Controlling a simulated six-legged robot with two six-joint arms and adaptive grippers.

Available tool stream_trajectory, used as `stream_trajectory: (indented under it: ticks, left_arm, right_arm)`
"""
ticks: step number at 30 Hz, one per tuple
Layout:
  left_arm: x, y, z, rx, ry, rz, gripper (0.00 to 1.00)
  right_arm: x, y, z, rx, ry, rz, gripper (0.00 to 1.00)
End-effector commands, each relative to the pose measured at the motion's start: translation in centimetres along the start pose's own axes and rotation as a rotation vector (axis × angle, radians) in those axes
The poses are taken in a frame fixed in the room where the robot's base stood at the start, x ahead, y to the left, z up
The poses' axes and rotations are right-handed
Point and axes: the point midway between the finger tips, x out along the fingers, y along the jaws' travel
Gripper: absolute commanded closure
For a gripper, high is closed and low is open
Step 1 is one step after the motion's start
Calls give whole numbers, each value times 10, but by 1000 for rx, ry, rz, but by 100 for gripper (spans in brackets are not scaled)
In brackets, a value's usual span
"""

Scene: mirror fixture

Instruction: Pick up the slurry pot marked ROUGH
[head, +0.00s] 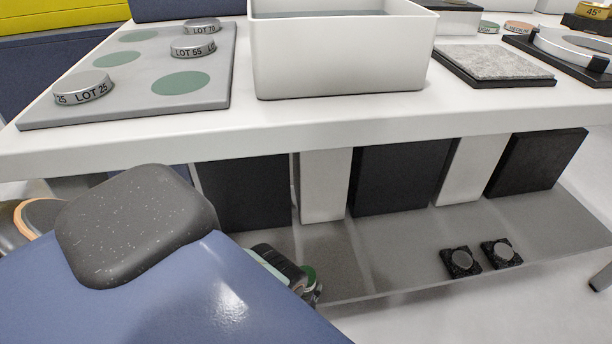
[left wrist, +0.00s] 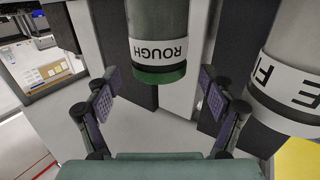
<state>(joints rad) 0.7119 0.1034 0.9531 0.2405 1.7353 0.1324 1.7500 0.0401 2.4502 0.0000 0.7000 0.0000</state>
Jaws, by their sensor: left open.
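The slurry pot marked ROUGH (left wrist: 158,20) is in the left wrist view. It is a dark green-grey cylinder with a white label, its lettering upside down there, and a green end. My left gripper (left wrist: 161,84) is open, with one finger to each side of the pot's green end and visible gaps between. I cannot tell how deep the pot sits between the fingers. In the head view my left gripper (head: 290,268) is mostly hidden behind my arm, below the table edge, with a small green part beside it. My right gripper is out of view.
Another pot (left wrist: 286,75), its label partly reading FINE, stands close to the right finger. The lower shelf (head: 380,255) has dark and white panels behind and two small black blocks (head: 480,257). Above, the table edge (head: 330,138) carries a white bin (head: 335,60) and a disc tray (head: 215,85).

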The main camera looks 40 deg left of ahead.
Motion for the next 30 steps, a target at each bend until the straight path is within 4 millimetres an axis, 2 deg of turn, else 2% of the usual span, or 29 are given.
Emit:
stream_trajectory:
  ticks: [3,6,12,30]
  left_arm:
    - [21,0,1,-1,2,1,18]
    - [30,1,0,0,0,2,18]
    - [32,2,-1,0,-1,3,18]
    - [32,2,-1,-1,-1,3,68]
  right_arm:
    - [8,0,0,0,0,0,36]
    - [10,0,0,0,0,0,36]
    - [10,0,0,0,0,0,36]
    - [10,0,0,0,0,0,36]
